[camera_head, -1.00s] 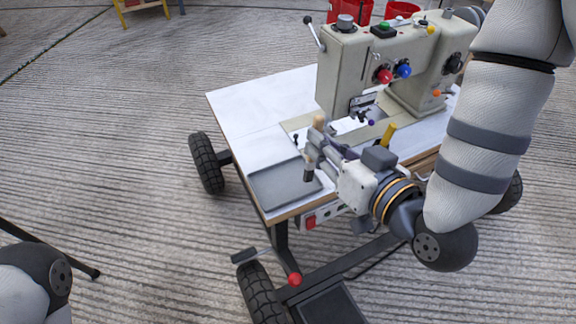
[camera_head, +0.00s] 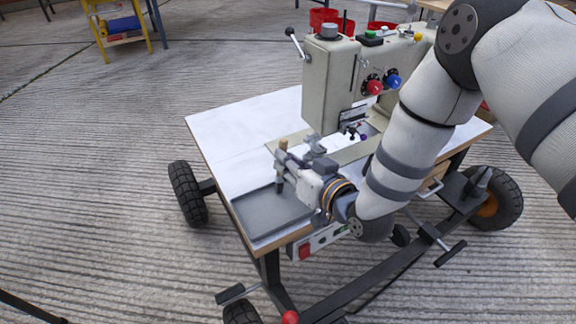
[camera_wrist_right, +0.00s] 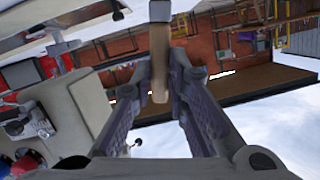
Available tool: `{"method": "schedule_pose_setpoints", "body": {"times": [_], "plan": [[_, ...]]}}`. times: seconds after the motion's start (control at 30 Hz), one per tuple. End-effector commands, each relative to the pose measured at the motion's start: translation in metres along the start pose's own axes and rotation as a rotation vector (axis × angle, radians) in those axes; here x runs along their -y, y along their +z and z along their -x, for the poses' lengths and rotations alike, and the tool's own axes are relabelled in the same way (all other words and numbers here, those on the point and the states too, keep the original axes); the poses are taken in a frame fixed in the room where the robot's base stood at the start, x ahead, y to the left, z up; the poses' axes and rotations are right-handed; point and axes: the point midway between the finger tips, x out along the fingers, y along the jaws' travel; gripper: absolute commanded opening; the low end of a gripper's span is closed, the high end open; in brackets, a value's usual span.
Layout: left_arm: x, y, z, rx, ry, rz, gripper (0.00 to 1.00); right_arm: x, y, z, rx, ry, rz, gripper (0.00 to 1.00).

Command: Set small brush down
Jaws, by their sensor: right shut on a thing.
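The small brush has a light wooden handle (camera_head: 283,146) pointing up and a dark lower end (camera_head: 279,187). My right gripper (camera_head: 281,168) is shut on it and holds it roughly upright. In the head view its lower end overlaps the back part of a shallow grey tray (camera_head: 262,218) on the white table. I cannot tell whether it touches the tray. In the right wrist view the brush (camera_wrist_right: 159,50) stands between the two fingers (camera_wrist_right: 160,88). My left gripper is not in view.
A beige sewing machine (camera_head: 330,85) with coloured knobs stands right behind my right gripper. The white tabletop (camera_head: 230,140) is clear at the left. The wheeled table has a red switch (camera_head: 304,251) below its front edge. A small yellow shelf (camera_head: 120,30) stands far back.

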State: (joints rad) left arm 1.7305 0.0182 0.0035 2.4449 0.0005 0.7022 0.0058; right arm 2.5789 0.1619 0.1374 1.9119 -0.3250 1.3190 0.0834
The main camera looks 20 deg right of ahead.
Motion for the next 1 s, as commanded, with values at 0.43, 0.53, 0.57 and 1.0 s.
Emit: {"method": "schedule_pose_setpoints", "body": {"times": [0.43,0.53,0.57,1.0], "plan": [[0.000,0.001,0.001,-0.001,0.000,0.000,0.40,0.000,0.000,0.000,0.001,0.000,0.001,0.34],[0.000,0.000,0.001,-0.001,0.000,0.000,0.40,0.000,0.000,0.000,0.000,0.000,0.001,0.34],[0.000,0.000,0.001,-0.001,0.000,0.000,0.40,0.000,0.000,0.000,0.000,0.000,0.001,0.34],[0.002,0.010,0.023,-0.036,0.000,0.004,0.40,0.002,-0.006,0.077,0.002,0.001,-0.001,0.34]]}}
